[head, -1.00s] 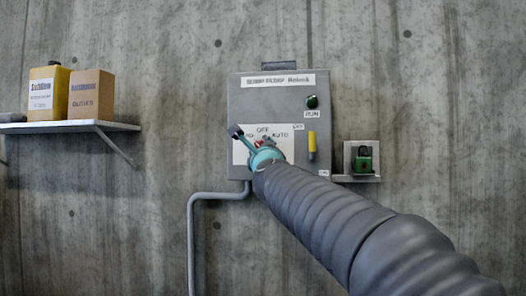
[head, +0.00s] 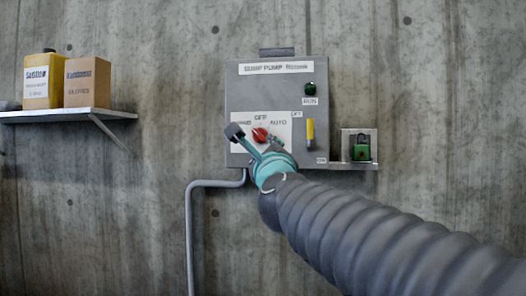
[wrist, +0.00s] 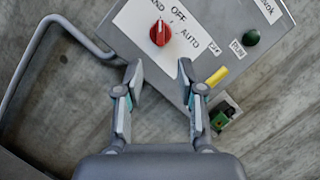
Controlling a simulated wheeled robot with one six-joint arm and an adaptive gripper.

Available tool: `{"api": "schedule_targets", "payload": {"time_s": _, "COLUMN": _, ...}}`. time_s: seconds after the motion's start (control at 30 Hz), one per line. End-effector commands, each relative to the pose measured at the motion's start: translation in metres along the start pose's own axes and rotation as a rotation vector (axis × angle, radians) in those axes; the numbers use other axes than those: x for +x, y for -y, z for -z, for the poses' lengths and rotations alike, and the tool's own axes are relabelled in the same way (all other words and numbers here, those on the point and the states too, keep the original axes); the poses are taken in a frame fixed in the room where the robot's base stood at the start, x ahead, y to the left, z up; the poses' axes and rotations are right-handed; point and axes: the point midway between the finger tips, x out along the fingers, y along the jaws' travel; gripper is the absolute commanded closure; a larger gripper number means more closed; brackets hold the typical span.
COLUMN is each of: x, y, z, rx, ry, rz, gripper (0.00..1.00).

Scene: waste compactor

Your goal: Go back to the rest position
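My gripper (wrist: 160,85) is open and empty in the wrist view, its two fingers apart in front of the lower part of a grey control box. In the head view my gripper (head: 258,143) shows at the end of my grey sleeved arm, in front of the box's lower edge. The red selector knob (wrist: 160,33) on the box is clear of the fingers; it also shows in the head view (head: 260,135). Its white plate reads HAND, OFF and AUTO, partly covered in the head view.
The grey control box (head: 242,96) hangs on a concrete wall, with a green RUN button (head: 310,89) and a yellow handle (head: 310,132). A green padlock (head: 361,152) sits on a small bracket at right. A shelf (head: 60,115) holds a yellow jug and carton. A conduit (head: 190,230) runs down.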

Motion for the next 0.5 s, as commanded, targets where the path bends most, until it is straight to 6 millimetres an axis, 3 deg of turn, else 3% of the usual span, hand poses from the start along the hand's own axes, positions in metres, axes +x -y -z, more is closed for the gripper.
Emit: {"api": "schedule_targets", "payload": {"time_s": 0.5, "x": -0.0007, "y": 0.0001, "z": -0.0001, "rx": -0.024, "ry": 0.0, "rz": 0.0, "gripper": 0.61}}
